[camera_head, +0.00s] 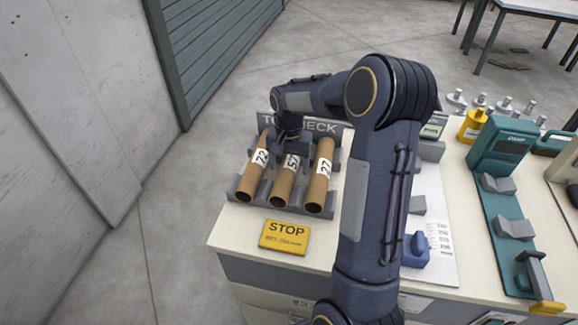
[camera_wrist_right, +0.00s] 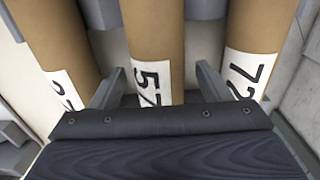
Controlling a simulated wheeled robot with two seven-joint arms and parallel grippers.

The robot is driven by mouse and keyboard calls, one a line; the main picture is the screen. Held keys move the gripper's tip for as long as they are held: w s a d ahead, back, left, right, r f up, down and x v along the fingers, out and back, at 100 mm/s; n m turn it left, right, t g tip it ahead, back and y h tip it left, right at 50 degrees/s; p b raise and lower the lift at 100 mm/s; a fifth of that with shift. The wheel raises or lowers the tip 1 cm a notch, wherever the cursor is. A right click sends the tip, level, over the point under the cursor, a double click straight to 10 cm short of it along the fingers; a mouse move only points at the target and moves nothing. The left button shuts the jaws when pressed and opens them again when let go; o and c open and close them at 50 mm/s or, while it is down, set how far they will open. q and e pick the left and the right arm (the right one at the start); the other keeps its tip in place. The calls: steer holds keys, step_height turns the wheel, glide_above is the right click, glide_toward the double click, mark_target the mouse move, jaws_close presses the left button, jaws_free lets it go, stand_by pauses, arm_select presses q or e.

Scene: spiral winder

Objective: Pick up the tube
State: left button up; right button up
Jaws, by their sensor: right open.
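Three brown cardboard tubes lie side by side in a grey rack (camera_head: 240,190), their open ends toward the table's front. They are labelled 72 (camera_head: 250,182), 57 (camera_head: 281,188) and 27 (camera_head: 320,185). My right gripper (camera_head: 290,153) is over the middle tube, and its arm hides that tube's far part. In the right wrist view, the open fingers (camera_wrist_right: 158,84) are on either side of tube 57 (camera_wrist_right: 153,35); I cannot tell whether they touch it. Tube 72 (camera_wrist_right: 257,35) and tube 27 (camera_wrist_right: 52,35) lie just outside the fingers. My left gripper is not in view.
A yellow STOP sign (camera_head: 284,237) lies in front of the rack. To the right are a blue device (camera_head: 415,252), a teal machine (camera_head: 502,150) with grey V-blocks and several metal weights (camera_head: 480,100). The table's left edge is close to the rack.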

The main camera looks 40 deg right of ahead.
steer(key=shift+c, duration=0.4)
steer(key=c, duration=1)
steer(key=shift+r, duration=0.1)
